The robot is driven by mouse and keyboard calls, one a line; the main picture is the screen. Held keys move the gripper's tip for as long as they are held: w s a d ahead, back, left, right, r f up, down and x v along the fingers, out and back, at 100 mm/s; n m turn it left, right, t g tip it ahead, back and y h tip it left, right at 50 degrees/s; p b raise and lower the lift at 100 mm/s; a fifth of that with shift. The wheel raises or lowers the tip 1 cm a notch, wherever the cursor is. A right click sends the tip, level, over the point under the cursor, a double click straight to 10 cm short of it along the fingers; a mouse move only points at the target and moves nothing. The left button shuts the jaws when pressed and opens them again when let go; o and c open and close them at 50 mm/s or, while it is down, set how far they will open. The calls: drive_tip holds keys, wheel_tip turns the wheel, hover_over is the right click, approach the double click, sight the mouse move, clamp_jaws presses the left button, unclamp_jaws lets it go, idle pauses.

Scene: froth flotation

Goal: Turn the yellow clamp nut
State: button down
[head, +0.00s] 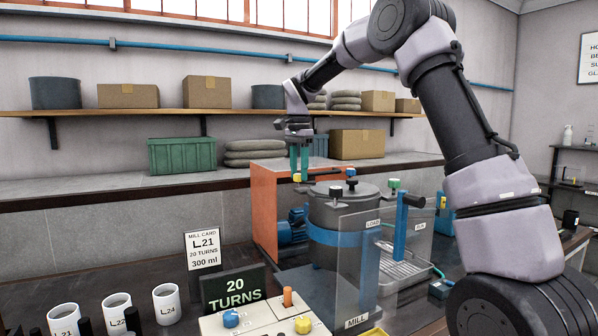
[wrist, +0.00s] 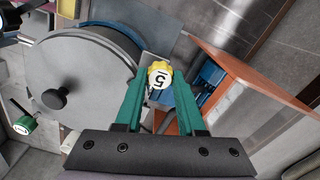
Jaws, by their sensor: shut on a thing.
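The yellow clamp nut (wrist: 157,68) has a white cap with a black "5" on it. It sits at the edge of the grey mill lid (wrist: 85,75) in the wrist view. My gripper (wrist: 158,82) points down, with its green fingers on either side of the nut, shut on it. In the head view my gripper (head: 299,176) is at the left rim of the mill drum (head: 325,212), and a small yellow part of the nut (head: 297,178) shows at the fingertips.
A black knob (wrist: 55,98) stands on the lid. A green clamp nut (wrist: 24,125) is at another side. An orange panel (head: 264,215) stands close to the left of the drum, and a clear guard (head: 357,262) in front.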

drive_tip(key=shift+n, duration=0.4)
drive_tip(key=n, duration=1.1)
drive_tip(key=shift+n, duration=2.2)
drive_tip(key=c, duration=0.5)
unclamp_jaws()
drive_tip(key=shift+r, duration=0.15)
